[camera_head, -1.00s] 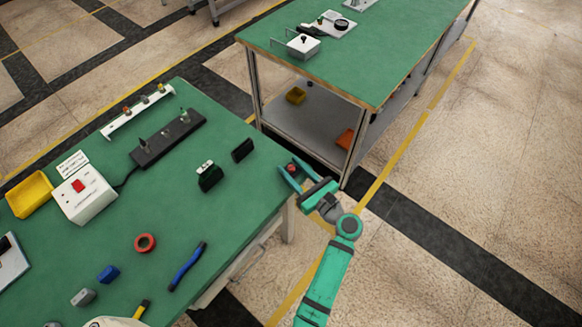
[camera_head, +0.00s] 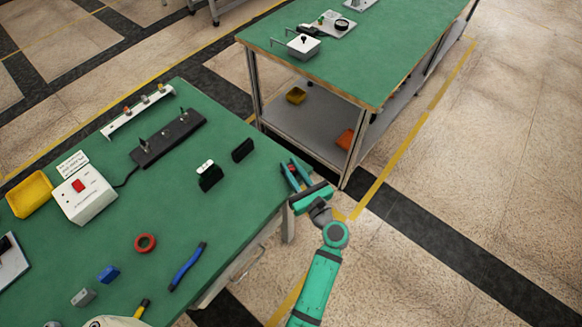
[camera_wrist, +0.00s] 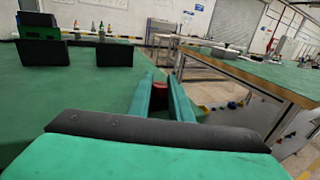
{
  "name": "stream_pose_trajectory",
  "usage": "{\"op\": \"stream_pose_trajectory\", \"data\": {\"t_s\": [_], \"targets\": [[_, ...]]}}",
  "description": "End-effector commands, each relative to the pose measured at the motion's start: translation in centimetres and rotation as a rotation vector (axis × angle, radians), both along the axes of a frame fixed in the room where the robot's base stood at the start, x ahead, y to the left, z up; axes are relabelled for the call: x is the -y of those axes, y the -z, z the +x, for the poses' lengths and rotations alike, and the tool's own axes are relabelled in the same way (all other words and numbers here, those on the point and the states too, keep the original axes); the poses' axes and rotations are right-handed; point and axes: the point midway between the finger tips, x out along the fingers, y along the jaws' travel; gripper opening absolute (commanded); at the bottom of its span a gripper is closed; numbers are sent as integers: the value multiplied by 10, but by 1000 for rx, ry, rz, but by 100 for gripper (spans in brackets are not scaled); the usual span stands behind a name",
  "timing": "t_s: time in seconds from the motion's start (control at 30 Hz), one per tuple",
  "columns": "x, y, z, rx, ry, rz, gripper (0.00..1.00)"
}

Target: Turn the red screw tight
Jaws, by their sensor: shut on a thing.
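My gripper (camera_head: 290,168) is at the right edge of the near green table, with its fingers pointing toward the back. It is shut on a small red piece (camera_head: 293,169). In the wrist view the red piece (camera_wrist: 160,84) sits between the two teal fingers (camera_wrist: 162,82). Whether this piece is the red screw I cannot tell, since the fingers cover much of it. A white rail (camera_head: 138,112) at the back of the table carries several small parts with coloured tops. A black strip (camera_head: 168,140) with upright posts lies in front of it.
Two black blocks (camera_head: 209,178) (camera_head: 242,150) stand left of my gripper. A white box with a red switch (camera_head: 78,186), a yellow bin (camera_head: 30,194), a red ring (camera_head: 145,243) and a blue tool (camera_head: 187,267) are farther left. A second green table (camera_head: 370,50) stands behind.

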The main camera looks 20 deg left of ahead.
Motion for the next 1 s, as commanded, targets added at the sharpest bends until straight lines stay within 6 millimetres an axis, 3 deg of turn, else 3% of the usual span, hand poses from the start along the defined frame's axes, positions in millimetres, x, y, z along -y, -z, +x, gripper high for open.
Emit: {"op": "stream_pose_trajectory", "data": {"t_s": [0.57,0.6,0.63,1.0], "targets": [[1,0,0,1,97,-1,0],[1,0,0,1,97,-1,28],[1,0,0,1,97,-1,35],[3,0,-2,0,96,0,37]]}}
